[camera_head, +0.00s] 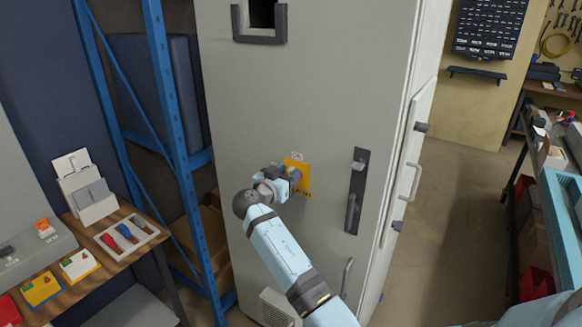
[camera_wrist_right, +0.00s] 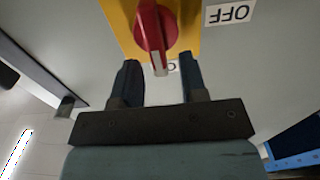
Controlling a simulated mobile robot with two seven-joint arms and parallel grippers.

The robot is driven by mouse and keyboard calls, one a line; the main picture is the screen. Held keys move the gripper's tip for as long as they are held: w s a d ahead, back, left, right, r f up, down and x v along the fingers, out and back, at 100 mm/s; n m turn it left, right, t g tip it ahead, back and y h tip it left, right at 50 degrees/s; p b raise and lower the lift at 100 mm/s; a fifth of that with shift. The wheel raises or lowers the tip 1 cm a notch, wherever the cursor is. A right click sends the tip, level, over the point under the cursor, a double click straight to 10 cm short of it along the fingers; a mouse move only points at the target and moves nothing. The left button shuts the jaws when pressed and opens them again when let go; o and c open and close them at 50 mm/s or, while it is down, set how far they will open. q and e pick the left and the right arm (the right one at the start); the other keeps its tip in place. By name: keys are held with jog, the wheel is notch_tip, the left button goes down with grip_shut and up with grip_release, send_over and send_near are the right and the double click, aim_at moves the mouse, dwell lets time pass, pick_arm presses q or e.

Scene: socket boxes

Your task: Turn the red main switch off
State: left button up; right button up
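The red main switch (camera_wrist_right: 156,28) is a rotary knob on a yellow plate (camera_wrist_right: 122,12) fixed to the tall grey cabinet (camera_head: 315,90). The knob's white-marked tip points toward my gripper in the wrist view. An upside-down OFF label (camera_wrist_right: 228,14) is at the plate's right side there; a second label behind the tip is mostly hidden. My right gripper (camera_wrist_right: 160,65) is open, with one dark finger on each side of the knob's tip and visible gaps to it. In the head view my right gripper (camera_head: 287,178) covers most of the switch; the yellow plate (camera_head: 303,172) shows behind. My left gripper is out of view.
A dark door handle (camera_head: 354,190) is right of the switch. A blue shelf frame (camera_head: 172,100) stands left of the cabinet. A wooden bench (camera_head: 90,285) with boxes and red and blue-handled tools is at lower left. Floor is open at right (camera_head: 440,220).

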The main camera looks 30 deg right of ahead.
jog(key=shift+x, duration=1.05)
grip_shut()
